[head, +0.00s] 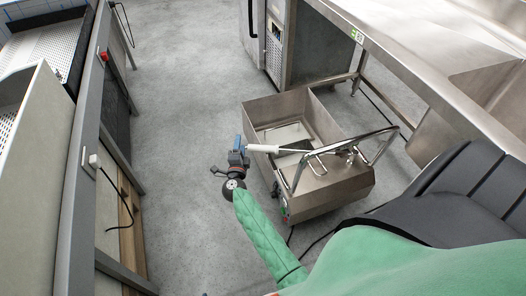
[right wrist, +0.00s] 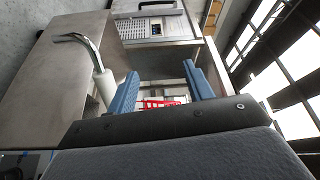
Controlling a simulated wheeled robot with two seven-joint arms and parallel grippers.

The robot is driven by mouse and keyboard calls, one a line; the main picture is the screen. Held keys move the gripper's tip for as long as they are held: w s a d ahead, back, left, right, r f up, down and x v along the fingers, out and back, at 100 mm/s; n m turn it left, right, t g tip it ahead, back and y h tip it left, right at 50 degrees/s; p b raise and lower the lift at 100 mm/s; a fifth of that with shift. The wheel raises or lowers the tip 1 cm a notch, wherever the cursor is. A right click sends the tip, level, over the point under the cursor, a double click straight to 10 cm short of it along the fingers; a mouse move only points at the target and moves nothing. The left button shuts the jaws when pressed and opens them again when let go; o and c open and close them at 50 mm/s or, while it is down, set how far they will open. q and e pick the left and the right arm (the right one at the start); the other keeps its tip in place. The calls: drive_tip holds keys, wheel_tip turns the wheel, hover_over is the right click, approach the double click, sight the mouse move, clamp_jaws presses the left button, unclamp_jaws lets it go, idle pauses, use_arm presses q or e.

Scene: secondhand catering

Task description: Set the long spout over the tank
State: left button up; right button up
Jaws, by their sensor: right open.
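The tank (head: 262,114) is an open stainless steel basin on the floor, centre right in the head view. Its grey metal wall (right wrist: 50,85) also shows at left in the right wrist view. The long spout (head: 263,149) has a white sleeve and a thin metal tube reaching right across the tank's opening. In the right wrist view the spout (right wrist: 105,87) shows its curved metal end, outside the left blue finger. My right gripper (head: 238,143) is by the tank's left side, close to the white sleeve. Its blue fingers (right wrist: 162,82) are apart with nothing between them. My left gripper is out of view.
Bent chrome tubes (head: 345,156) stand over the tank's right part. A steel counter (head: 425,75) runs along the right. A grey-framed bench (head: 83,150) stands at left. A dark grey seat-like object (head: 445,200) lies lower right. Floor left of the tank is clear.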

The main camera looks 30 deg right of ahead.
sight(260, 150)
drive_tip(key=d+f+m+g+h, duration=0.1)
drive_tip(key=f+m+g, duration=0.1)
drive_tip(key=f, duration=0.1)
drive_tip(key=s+d+f+m+g+h+b, duration=0.1)
drive_tip(key=d+f+m+g, duration=0.1)
drive_tip(key=f, duration=0.1)
drive_tip(key=d+f+m+g+h, duration=0.1)
drive_tip(key=d+f+m+g, duration=0.1)
drive_tip(key=shift+s+d+f+g+b, duration=0.25)
drive_tip(key=shift+s+f+g+b, duration=0.05)
drive_tip(key=shift+f+g+b, duration=0.1)
drive_tip(key=x, duration=0.7)
drive_tip(key=shift+d, duration=0.2)
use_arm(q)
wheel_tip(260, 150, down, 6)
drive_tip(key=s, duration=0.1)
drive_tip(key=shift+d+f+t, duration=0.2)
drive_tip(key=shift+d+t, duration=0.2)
use_arm(e)
drive_tip(key=shift+w+d, duration=0.1)
drive_tip(key=shift+d, duration=0.05)
clamp_jaws()
